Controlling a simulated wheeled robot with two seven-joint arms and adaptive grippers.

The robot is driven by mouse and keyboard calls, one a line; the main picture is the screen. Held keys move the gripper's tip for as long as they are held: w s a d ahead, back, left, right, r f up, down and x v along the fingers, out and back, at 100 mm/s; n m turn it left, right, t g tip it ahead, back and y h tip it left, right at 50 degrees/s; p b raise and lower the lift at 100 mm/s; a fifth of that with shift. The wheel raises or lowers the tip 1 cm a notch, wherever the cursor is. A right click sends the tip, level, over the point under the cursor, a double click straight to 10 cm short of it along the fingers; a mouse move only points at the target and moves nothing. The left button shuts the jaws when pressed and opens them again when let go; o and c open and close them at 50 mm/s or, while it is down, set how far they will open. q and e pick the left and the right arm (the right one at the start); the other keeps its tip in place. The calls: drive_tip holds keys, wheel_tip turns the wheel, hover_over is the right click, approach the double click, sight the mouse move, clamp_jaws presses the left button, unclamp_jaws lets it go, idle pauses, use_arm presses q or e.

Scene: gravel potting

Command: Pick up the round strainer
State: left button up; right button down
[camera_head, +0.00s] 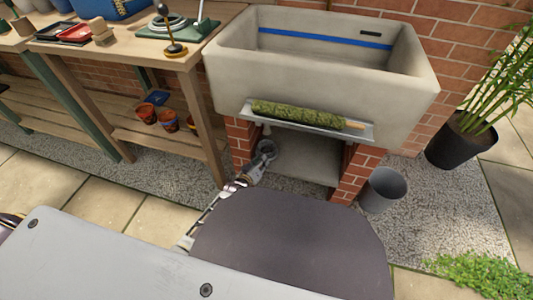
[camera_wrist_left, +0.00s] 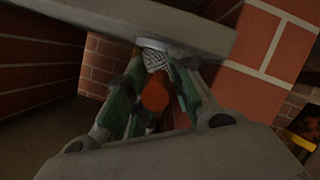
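The round strainer (camera_wrist_left: 156,60) shows in the left wrist view as a grey rim with mesh and a reddish-brown handle whose end points at the camera. My left gripper (camera_wrist_left: 157,75) has its green-sided fingers drawn in on both sides of the handle, and it looks shut on the strainer. The finger contact is partly hidden. In the head view, my left gripper (camera_head: 255,164) reaches into the opening under the sink, with a small round grey shape, likely the strainer (camera_head: 266,146), at its tip. My right gripper is not in view.
The stone sink (camera_head: 310,85) rests on brick supports (camera_head: 354,172), close around the left gripper. A tray (camera_head: 268,120) with a mossy pole juts from its front. A grey pot (camera_head: 383,190) stands at right; a wooden bench (camera_head: 195,100) stands at left.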

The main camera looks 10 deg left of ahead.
use_arm(q)
drive_tip(key=shift+c, duration=0.5)
clamp_jaws()
drive_tip(key=shift+d+r+p, duration=0.1)
drive_tip(key=shift+r+p, duration=0.1)
drive_tip(key=shift+p, duration=0.1)
